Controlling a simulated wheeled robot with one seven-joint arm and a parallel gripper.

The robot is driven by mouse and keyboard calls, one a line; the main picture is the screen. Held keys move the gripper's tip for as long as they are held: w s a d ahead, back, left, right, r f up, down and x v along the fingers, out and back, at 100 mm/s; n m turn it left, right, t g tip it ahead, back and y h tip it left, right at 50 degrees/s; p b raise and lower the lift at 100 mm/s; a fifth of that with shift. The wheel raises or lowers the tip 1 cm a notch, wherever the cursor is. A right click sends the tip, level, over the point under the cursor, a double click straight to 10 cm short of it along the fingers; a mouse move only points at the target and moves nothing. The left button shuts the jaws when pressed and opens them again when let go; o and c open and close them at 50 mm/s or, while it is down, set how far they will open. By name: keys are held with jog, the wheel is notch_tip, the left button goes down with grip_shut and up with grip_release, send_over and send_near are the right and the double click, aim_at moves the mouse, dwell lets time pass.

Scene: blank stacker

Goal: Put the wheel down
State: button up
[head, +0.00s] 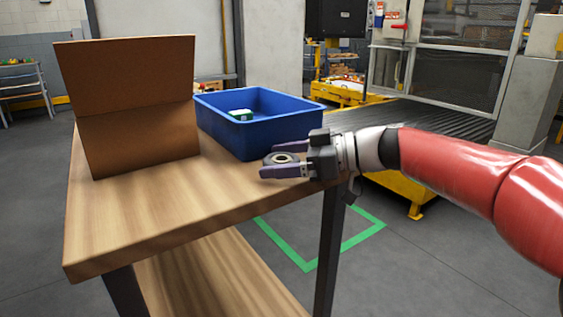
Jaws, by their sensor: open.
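A small grey wheel (283,158) with a light centre lies between the fingers of my gripper (275,165). The gripper is open, low at the right edge of the wooden table (150,222), with a dark finger on either side of the wheel. I cannot tell whether the wheel rests on the tabletop. My red arm reaches in from the right.
A blue crate (262,138) stands just behind my gripper, with a small green and white box (241,115) in it. A brown cardboard box (135,135) stands at the back left. The front left of the tabletop is clear. A yellow-framed conveyor (440,128) lies beyond.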

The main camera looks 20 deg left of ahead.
jog(key=c, duration=1)
